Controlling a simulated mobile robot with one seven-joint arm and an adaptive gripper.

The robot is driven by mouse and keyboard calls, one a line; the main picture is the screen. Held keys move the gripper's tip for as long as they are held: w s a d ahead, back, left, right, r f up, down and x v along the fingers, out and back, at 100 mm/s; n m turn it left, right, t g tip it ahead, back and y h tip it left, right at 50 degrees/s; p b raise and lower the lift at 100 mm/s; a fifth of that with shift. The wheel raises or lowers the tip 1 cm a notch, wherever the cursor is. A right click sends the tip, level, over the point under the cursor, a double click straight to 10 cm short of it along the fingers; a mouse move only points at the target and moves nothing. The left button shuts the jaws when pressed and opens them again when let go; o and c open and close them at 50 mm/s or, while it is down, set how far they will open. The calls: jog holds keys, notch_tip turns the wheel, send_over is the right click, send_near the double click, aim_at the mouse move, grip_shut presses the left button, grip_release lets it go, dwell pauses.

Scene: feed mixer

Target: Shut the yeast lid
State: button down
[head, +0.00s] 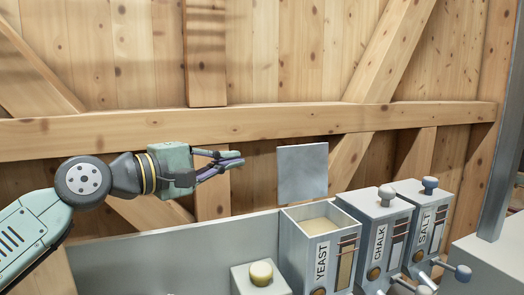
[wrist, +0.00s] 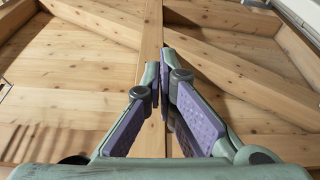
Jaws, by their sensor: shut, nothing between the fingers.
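The yeast bin (head: 320,240) is a grey box labelled YEAST in the head view, with pale contents showing at its open top. Its lid (head: 302,172) is a flat grey plate standing upright behind the opening. My gripper (head: 242,158) is left of the lid and above the bin's top, pointing right, with a visible gap to the lid. Its fingers are together and hold nothing. In the wrist view the gripper (wrist: 164,62) shows its fingertips close together against the wooden wall; neither the bin nor the lid shows there.
The chalk bin (head: 380,238) and salt bin (head: 424,220) stand to the right, lids down with knobs on top. A grey block with a cream button (head: 261,273) stands left of the yeast bin. A wooden wall (head: 270,80) with beams lies behind. A grey post (head: 495,120) rises at right.

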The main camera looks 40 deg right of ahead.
aim_at(299, 171)
jog(key=s+d+p, duration=0.3)
jog(key=d+p, duration=0.2)
jog(key=d, duration=0.3)
jog(key=shift+s+d+r+p, duration=0.2)
jog(key=shift+d+p, duration=0.2)
jog(key=shift+w+f+b, duration=0.1)
jog(key=shift+b, duration=0.45)
